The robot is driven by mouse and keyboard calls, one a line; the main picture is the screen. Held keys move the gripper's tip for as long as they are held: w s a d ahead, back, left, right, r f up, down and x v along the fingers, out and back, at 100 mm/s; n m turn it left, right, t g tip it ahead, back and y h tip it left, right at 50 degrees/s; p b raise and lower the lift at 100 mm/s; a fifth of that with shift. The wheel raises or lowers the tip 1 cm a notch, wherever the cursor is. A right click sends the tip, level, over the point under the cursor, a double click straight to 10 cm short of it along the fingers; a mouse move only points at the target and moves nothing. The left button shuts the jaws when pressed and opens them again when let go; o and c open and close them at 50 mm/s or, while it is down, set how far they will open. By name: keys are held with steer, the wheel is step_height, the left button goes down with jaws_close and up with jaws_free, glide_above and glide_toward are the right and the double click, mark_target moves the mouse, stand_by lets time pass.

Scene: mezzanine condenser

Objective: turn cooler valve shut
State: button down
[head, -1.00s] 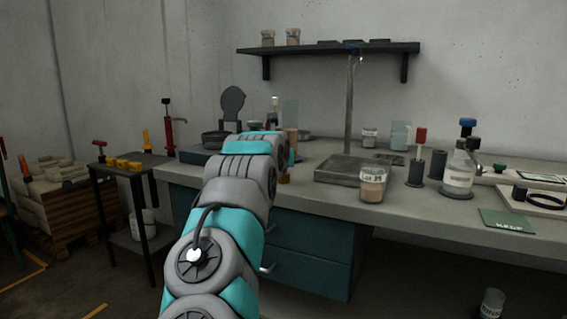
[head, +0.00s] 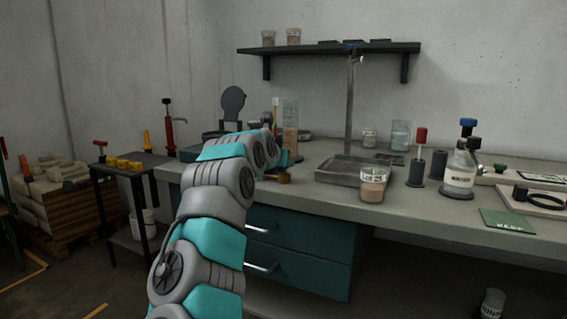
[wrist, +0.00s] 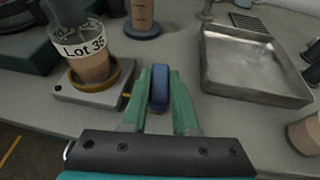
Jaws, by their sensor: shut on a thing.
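In the wrist view my gripper (wrist: 160,100) has its two green fingers shut on a narrow, upright blue handle (wrist: 159,88). It looks like the cooler valve's handle, and its lower part is hidden by the fingers and the gripper body. Just left of the fingers a clear jar marked "Lot 35" (wrist: 88,62) stands in a yellow ring on a grey block (wrist: 98,95). In the head view my arm reaches over the bench's front edge, and the fingers and blue handle cannot be made out behind it.
A shallow metal tray (head: 350,171) lies right of my gripper, with an upright post behind it. A jar with brown contents (head: 373,184) stands near the bench edge. A brown cylinder on a blue base (wrist: 143,18) stands behind the fingers.

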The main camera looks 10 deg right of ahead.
steer(key=shift+m+g+h, duration=0.5)
steer(key=shift+m+h, duration=0.2)
steer(key=shift+m, duration=0.1)
stand_by(1.0)
steer(key=c, duration=0.7)
jaws_free()
steer(key=shift+a, duration=0.1)
steer(key=v, duration=0.7)
steer(key=shift+s+a+r, duration=0.1)
steer(key=shift+s+a, duration=0.1)
steer(key=shift+s, duration=0.05)
